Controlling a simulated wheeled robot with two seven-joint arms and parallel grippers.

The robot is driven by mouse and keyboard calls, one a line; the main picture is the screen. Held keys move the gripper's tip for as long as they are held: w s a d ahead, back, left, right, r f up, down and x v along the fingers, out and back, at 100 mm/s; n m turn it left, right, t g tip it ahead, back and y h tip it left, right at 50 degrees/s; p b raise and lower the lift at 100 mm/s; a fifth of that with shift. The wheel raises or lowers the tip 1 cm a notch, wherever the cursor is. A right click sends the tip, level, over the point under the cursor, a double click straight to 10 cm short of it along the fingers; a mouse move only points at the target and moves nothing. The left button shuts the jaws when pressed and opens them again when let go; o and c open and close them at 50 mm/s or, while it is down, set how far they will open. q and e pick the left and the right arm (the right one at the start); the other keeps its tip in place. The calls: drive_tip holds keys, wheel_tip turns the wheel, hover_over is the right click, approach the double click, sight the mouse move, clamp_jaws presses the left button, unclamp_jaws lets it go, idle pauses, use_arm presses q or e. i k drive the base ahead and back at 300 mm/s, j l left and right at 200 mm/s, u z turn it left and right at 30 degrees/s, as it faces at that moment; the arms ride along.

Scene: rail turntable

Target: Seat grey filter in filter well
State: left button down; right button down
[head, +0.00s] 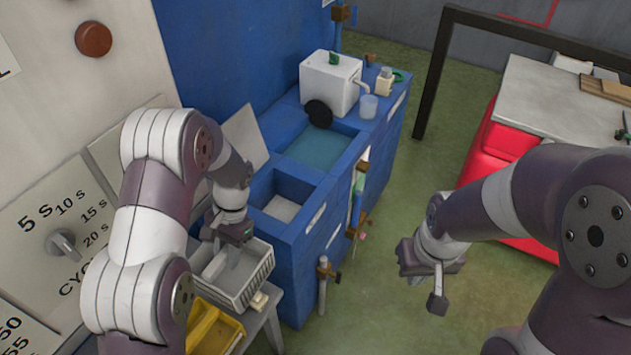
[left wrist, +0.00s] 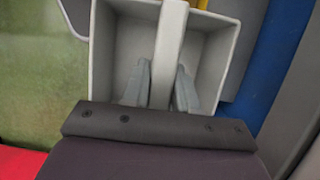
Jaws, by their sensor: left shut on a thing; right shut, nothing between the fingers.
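The grey filter (head: 263,272) looks like a light grey open box with slotted sides, on a stand beside the blue unit. In the left wrist view a pale bar (left wrist: 170,45) runs across the middle of the box. My left gripper (head: 232,243) reaches down over the box; its fingers (left wrist: 160,85) are shut on that bar. The blue unit has a square recess (head: 283,208) with a pale floor, seemingly the filter well, up and right of the box. It looks empty. My right gripper (head: 438,300) is shut and empty, over open floor at the right.
A yellow tray (head: 222,338) sits in front of the box on the stand (head: 262,318). Behind the recess is a water-filled basin (head: 322,152). A white tank (head: 330,82), black disc (head: 318,113) and clear cup (head: 369,106) stand near it. A red cabinet (head: 495,150) is at right.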

sight(283, 220)
drive_tip(key=l+u, duration=0.1)
drive_tip(key=l, duration=0.2)
drive_tip(key=i+l+u, duration=0.15)
drive_tip(key=l+u, duration=0.15)
drive_tip(key=l, duration=0.35)
drive_tip(key=i+l+u, duration=0.1)
drive_tip(key=l+u, duration=0.15)
drive_tip(key=l, duration=0.4)
drive_tip(key=l+u, duration=0.3)
drive_tip(key=l, duration=0.35)
drive_tip(key=i, duration=0.9)
